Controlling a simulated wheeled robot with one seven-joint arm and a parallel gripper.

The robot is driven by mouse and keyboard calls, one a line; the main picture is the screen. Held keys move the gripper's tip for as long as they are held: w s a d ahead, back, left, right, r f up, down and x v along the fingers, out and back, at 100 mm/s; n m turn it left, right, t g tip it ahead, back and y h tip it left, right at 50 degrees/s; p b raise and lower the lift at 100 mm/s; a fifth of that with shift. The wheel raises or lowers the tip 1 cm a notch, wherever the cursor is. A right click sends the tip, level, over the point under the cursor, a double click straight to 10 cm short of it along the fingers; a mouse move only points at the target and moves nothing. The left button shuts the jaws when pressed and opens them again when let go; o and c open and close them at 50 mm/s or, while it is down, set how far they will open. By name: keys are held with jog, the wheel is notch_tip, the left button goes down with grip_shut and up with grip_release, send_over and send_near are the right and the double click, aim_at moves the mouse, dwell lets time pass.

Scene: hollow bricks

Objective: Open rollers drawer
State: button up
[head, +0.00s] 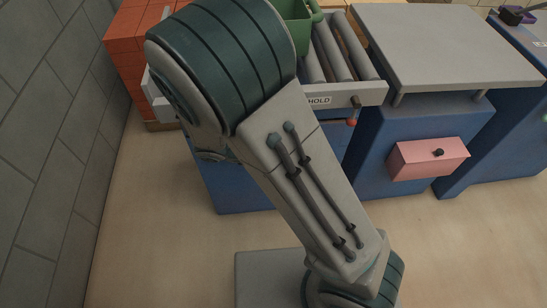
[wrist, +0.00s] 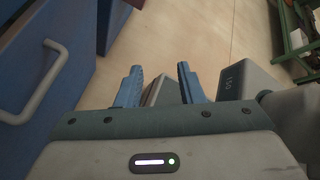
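In the head view a roller bed (head: 340,50) of grey rollers sits in a pale frame marked "HOLD", above a blue cabinet (head: 233,190). My arm hides most of that cabinet's front, and no drawer of it shows there. In the wrist view a blue front (wrist: 50,50) with a pale bar handle (wrist: 40,95) stands at the left; I cannot tell whether it is the rollers drawer. My gripper (wrist: 158,70) is open, with two blue fingers apart and nothing between them. It is to the right of the handle and not touching it. The head view does not show my gripper.
A green container (head: 297,22) stands by the rollers. Orange bricks (head: 130,50) are stacked at the back left. The floor (head: 150,220) in front is clear.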

jog(key=w+a+f+n+t+h+b, duration=0.25)
jog(key=a+f+n+t+b, duration=0.75)
jog(key=a+f+n+t, duration=0.6)
jog(key=shift+w+d+r+n+g+y+b, duration=0.1)
jog(key=shift+w+d+r+n+g+b, duration=0.5)
jog(key=shift+w+d, duration=1.35)
jog(key=shift+w+d+r+n+g+y+b, duration=0.1)
jog(key=shift+w+d+r+n+g+b, duration=0.15)
jog(key=shift+w+d+r+b, duration=1.15)
jog(key=shift+w+d+r+n+g+y, duration=0.15)
jog(key=shift+w+d+n+g, duration=0.25)
jog(key=shift+w+d, duration=2.05)
jog(key=shift+s+d, duration=0.55)
grip_shut()
